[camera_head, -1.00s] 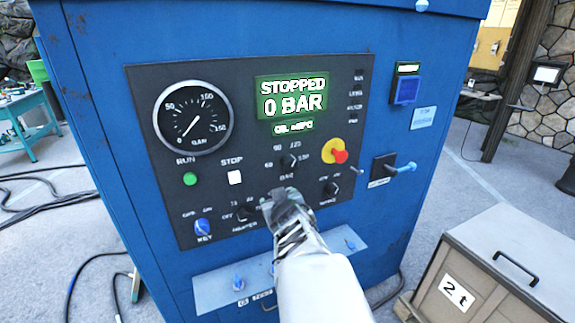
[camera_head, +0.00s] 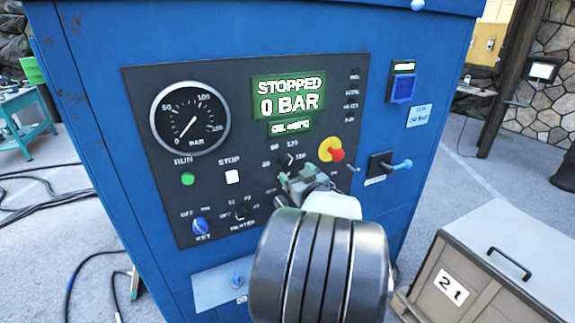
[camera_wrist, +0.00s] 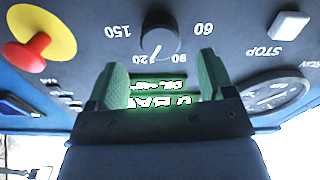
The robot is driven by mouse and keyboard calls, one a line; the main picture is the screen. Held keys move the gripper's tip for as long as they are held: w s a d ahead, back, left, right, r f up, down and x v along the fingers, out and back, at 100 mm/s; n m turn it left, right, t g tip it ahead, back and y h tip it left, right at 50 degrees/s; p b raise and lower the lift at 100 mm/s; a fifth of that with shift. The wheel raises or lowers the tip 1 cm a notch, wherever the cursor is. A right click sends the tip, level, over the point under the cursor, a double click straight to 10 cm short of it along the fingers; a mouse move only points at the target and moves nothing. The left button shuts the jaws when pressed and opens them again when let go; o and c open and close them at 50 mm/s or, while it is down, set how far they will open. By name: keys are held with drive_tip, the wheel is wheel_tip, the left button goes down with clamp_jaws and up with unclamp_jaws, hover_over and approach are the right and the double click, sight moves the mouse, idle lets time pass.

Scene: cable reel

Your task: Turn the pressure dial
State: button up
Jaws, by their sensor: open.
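The pressure dial (camera_head: 289,160) is a small black knob with numbers around it, on the dark panel below the green display. In the wrist view the knob (camera_wrist: 160,38) shows at the top middle, upside down, with its white mark near 120. My gripper (camera_head: 292,182) is just below the dial in the head view. In the wrist view its two green fingers (camera_wrist: 160,80) are apart, with nothing between them. The knob lies ahead of the fingertips, and I see no contact. The display (camera_head: 288,97) reads STOPPED, 0 BAR.
A red emergency button on a yellow disc (camera_head: 331,149) is close to the right of the dial. A heater knob (camera_head: 240,214), a white STOP button (camera_head: 232,177) and a round gauge (camera_head: 190,118) are to the left. A crate (camera_head: 480,270) stands at the lower right.

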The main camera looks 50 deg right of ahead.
sight(289, 166)
drive_tip(key=shift+p+x, duration=0.3)
drive_tip(key=shift+x, duration=2.8)
drive_tip(key=c, duration=0.9)
drive_tip(key=shift+m, duration=0.3)
drive_tip(key=m+p, duration=0.3)
drive_tip(key=m, duration=0.2)
drive_tip(key=shift+a+r+m+p, duration=0.1)
drive_tip(key=shift+r+m+p, duration=0.05)
drive_tip(key=shift+m+p, duration=0.2)
drive_tip(key=m+p, duration=0.2)
drive_tip(key=m, duration=0.3)
drive_tip(key=shift+m+p, duration=0.25)
drive_tip(key=shift+p, duration=0.15)
drive_tip(key=shift+m, duration=0.3)
